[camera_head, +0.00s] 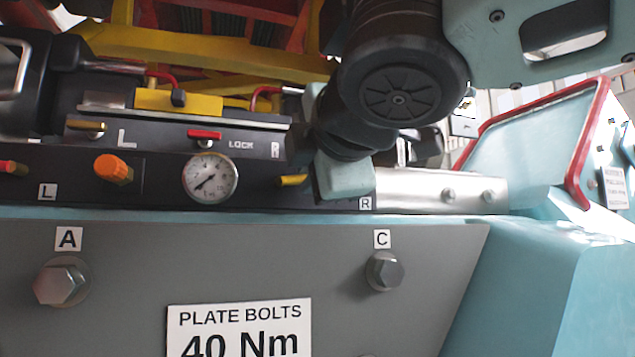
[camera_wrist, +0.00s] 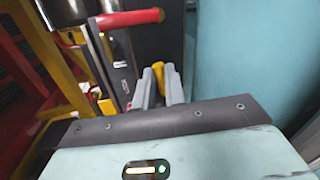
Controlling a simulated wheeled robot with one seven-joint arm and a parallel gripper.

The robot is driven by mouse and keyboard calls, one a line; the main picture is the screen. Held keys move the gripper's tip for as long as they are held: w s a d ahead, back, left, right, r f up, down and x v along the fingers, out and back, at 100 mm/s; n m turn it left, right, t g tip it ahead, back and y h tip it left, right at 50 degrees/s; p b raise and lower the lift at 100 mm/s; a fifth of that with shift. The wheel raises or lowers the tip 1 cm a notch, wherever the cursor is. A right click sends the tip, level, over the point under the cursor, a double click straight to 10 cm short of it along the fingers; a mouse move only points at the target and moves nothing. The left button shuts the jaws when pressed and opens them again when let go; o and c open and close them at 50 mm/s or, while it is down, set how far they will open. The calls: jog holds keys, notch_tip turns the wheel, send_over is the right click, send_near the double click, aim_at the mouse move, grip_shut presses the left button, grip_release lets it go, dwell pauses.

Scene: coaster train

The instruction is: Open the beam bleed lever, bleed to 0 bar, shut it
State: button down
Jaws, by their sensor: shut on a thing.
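The pressure gauge (camera_head: 210,178) is on the dark beam, its needle pointing to the lower left; its figures are too small to read. A red lever (camera_head: 204,135) lies level just above it, beside the word LOCK. A yellow lever (camera_head: 292,180) sticks out to the right of the gauge, near an R label. My gripper (camera_head: 318,181) is at that yellow lever, its pale body hiding the lever's right part. In the wrist view, my gripper (camera_wrist: 161,88) is shut on the yellow lever (camera_wrist: 173,82), which shows between and beyond the fingers. I cannot read which lever is marked as the bleed.
An orange knob (camera_head: 114,169) and another yellow lever (camera_head: 86,125) are to the left. The grey plate (camera_head: 220,260) below carries bolts A (camera_head: 62,283) and C (camera_head: 385,271). A red-edged panel (camera_head: 530,140) stands at right. A red grip (camera_wrist: 130,19) is near my gripper.

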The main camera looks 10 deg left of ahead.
dwell(0.4)
jog(key=c, duration=1.5)
grip_release()
jog(key=shift+o, duration=0.2)
